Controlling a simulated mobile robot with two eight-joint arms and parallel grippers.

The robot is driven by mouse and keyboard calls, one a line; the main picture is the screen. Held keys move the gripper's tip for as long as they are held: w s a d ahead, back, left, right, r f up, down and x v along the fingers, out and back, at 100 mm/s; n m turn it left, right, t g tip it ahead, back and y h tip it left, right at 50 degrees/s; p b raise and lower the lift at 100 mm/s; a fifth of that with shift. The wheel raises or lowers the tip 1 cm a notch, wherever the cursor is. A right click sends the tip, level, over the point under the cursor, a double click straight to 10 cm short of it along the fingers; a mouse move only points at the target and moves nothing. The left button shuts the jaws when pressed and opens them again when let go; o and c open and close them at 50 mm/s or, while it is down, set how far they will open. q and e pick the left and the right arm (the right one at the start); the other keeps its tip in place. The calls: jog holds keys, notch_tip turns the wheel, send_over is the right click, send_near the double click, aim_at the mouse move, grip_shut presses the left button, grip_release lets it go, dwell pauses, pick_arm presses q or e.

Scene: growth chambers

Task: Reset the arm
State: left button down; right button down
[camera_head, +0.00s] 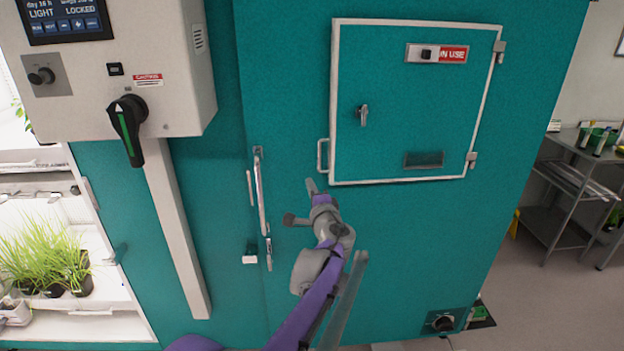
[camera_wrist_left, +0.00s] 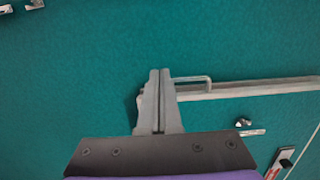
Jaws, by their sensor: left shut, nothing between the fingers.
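My left arm, purple and grey, reaches up from the bottom middle of the head view. Its gripper (camera_head: 311,186) is in front of the teal chamber front, just left of the hatch's lower left corner. In the left wrist view the two grey fingers (camera_wrist_left: 160,73) are together with nothing between them. The white-framed hatch (camera_head: 400,130) is closed, with its small pull handle (camera_head: 321,155) close to the gripper. I cannot tell whether the fingertips touch the teal surface. My right gripper is not in view.
A long metal door handle (camera_head: 261,195) is left of my arm. A control box (camera_head: 110,60) with a black and green rotary switch (camera_head: 128,125) hangs at upper left. Grass plants (camera_head: 45,255) stand on a lit shelf at left. A metal cart (camera_head: 575,190) is at right, beside open floor.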

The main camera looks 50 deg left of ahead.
pick_arm(q)
jog(key=s+d, duration=0.3)
jog(key=shift+s+d, duration=0.1)
jog(key=shift+f, duration=0.1)
